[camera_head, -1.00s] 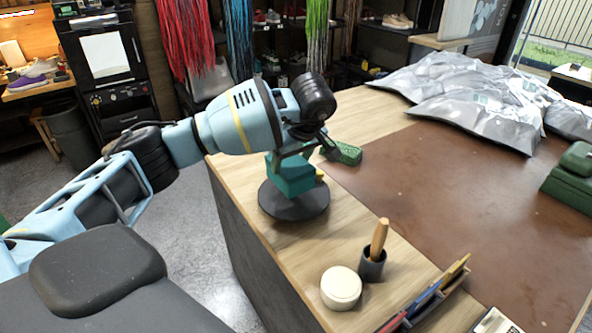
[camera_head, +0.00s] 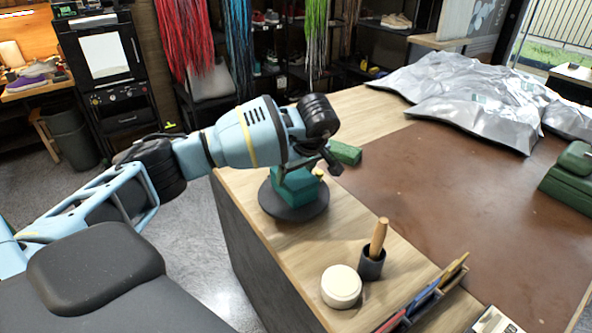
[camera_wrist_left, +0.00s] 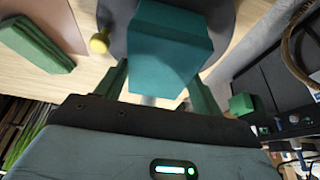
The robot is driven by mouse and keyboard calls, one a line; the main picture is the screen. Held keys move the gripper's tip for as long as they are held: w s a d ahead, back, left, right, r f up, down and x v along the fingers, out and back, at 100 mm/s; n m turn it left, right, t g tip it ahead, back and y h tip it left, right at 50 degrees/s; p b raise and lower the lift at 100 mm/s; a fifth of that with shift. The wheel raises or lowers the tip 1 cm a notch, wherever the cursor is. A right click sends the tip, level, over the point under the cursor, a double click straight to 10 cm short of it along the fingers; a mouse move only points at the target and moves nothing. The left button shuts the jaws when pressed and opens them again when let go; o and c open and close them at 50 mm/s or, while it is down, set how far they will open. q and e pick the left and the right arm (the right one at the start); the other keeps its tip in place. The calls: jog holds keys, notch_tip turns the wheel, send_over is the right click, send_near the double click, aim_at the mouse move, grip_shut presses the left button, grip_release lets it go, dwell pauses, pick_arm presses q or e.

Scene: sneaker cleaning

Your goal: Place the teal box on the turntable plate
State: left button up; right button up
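The teal box (camera_head: 295,188) rests on the black round turntable plate (camera_head: 318,208) at the near edge of the wooden table. My left gripper (camera_head: 308,166) is just above the box, pointing down, and hides part of its top. In the left wrist view the teal box (camera_wrist_left: 168,62) lies ahead of the open fingers, one at each side, with the dark plate (camera_wrist_left: 117,18) behind it. The fingers look clear of the box. My right gripper is not in view.
A green block (camera_head: 345,152) lies behind the plate. A small yellow knob (camera_wrist_left: 98,43) is beside the box. A round white container (camera_head: 341,288) and a dark cup with a wooden handle (camera_head: 372,265) stand nearer. The brown mat (camera_head: 450,200) is mostly clear.

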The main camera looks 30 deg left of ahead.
pick_arm(q)
jog(key=o, duration=0.4)
jog(key=shift+o, duration=0.2)
jog(key=v, duration=1.2)
jog(key=shift+r+p, duration=0.15)
jog(key=shift+p, duration=0.15)
